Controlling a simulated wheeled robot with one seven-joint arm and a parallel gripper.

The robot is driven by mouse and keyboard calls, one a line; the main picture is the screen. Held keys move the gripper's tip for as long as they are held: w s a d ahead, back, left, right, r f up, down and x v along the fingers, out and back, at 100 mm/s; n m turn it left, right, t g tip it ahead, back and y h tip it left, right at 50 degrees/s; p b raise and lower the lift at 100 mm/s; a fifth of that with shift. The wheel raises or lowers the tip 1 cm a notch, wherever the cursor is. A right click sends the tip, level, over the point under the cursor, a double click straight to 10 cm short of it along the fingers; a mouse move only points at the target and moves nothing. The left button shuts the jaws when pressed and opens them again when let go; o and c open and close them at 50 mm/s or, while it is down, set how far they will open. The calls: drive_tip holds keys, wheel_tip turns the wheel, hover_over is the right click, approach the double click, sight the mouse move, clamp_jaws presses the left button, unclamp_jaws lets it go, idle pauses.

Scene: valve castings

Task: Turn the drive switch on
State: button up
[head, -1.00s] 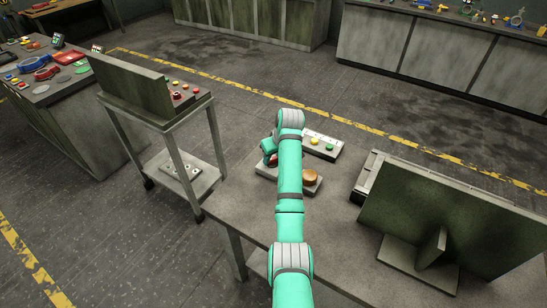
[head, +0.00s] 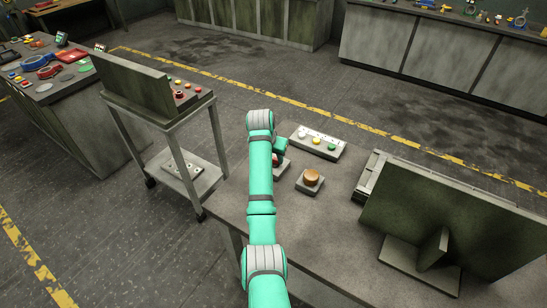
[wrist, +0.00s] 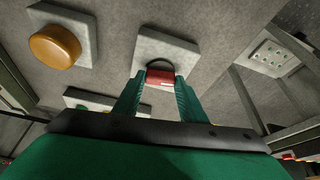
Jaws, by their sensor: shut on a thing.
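A red switch knob (wrist: 160,76) with a dark collar stands on a square grey plate (wrist: 165,46) in the wrist view. My gripper (wrist: 160,88) has its two green fingers on either side of the knob and is shut on it. In the head view my gripper (head: 280,150) is down at the left end of the table, over the switch's plate (head: 285,165). My arm and gripper hide much of the switch there. I cannot read any mark of its position.
An orange-brown button (head: 312,176) on its own grey plate is close by on the right. A control box (head: 317,141) with white, yellow and green buttons lies behind. A large panel (head: 450,220) stands on the table (head: 335,225) at right. A trolley (head: 160,110) stands at left.

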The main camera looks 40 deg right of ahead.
drive_tip(key=shift+w+d+r+m+g+h, duration=0.1)
drive_tip(key=shift+m+g+h, duration=0.2)
drive_tip(key=shift+m, duration=0.6)
drive_tip(key=o, duration=1.1)
drive_tip(key=shift+c, duration=0.2)
drive_tip(key=shift+w, duration=0.1)
drive_tip(key=shift+a+r, duration=0.2)
drive_tip(key=shift+a, duration=0.05)
drive_tip(key=v, duration=1)
drive_tip(key=shift+d+r, duration=0.15)
